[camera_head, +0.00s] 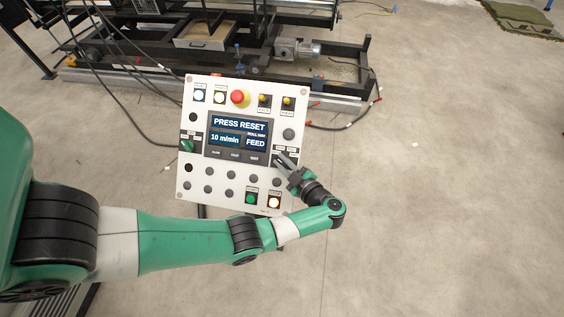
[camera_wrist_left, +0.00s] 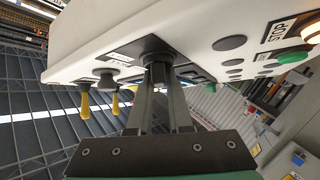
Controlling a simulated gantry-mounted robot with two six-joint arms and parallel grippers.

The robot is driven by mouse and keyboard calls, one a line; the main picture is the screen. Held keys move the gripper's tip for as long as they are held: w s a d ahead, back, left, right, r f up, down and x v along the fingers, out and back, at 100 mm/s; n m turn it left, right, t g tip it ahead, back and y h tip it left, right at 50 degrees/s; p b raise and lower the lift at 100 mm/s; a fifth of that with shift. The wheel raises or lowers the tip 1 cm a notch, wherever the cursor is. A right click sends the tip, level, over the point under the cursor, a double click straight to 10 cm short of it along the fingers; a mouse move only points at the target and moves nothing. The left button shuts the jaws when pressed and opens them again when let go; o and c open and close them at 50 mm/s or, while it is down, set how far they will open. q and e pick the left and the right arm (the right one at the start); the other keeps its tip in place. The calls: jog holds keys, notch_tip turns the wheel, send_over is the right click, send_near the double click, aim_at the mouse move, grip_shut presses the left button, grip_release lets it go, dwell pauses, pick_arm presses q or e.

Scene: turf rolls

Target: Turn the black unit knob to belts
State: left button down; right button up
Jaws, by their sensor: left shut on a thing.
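The white control panel (camera_head: 196,178) stands in the middle of the head view, with a dark display (camera_head: 238,133) reading "PRESS RESET", "10 m/min" and "FEED". My left gripper (camera_head: 282,160) reaches the panel's right side, just right of the display's lower edge. It is shut on the black unit knob, which its fingers mostly hide in the head view. In the left wrist view the black knob (camera_wrist_left: 158,66) sits between the two fingertips (camera_wrist_left: 158,88) on a dark label plate. I cannot read the knob's position or its labels. My right gripper is not in view.
A green knob (camera_head: 187,146) sits left of the display. A red button (camera_head: 240,98) and two yellow-tipped switches (camera_head: 264,99) are along the top. A green button (camera_head: 251,199) and a lit button (camera_head: 274,202) lie below my gripper.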

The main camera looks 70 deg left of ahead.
pick_arm(q)
jog(key=shift+f, duration=0.2)
jog(key=c, duration=0.8)
grip_release()
jog(key=shift+w, duration=0.1)
jog(key=shift+c, duration=0.2)
jog(key=shift+r, duration=0.1)
jog(key=shift+w+d+r, duration=0.1)
jog(key=shift+d, duration=0.25)
jog(key=b+v, duration=0.1)
jog(key=v, duration=1)
